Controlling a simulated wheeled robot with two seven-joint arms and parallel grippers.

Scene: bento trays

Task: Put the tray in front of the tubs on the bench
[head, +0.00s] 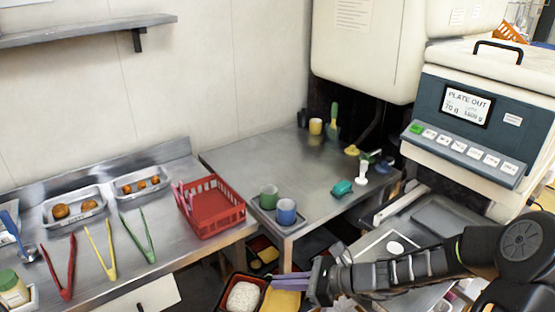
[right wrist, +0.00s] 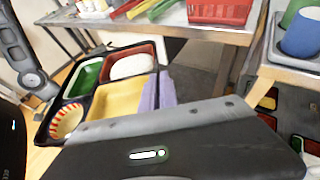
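The tray (right wrist: 100,91) is dark, with green, red and yellow inserts and a striped cup. White rice fills the red insert. In the head view only part of it shows, in front of the bench and lower than its top. My right gripper (head: 290,281) has purple fingers close together at the tray's right edge, with the rim apparently between them; a finger also shows in the right wrist view (right wrist: 158,92). Two metal tubs, one with brown balls (head: 76,219) and one with orange pieces (head: 143,191), stand at the back of the bench (head: 183,251). My left gripper's fingers are not visible.
Red (head: 70,268), yellow (head: 101,248) and green (head: 138,235) tongs lie before the tubs. A red basket (head: 211,207) stands at the bench's right end. Green (head: 268,197) and blue (head: 286,211) cups stand on the side table. Further coloured containers (head: 262,252) lie below.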

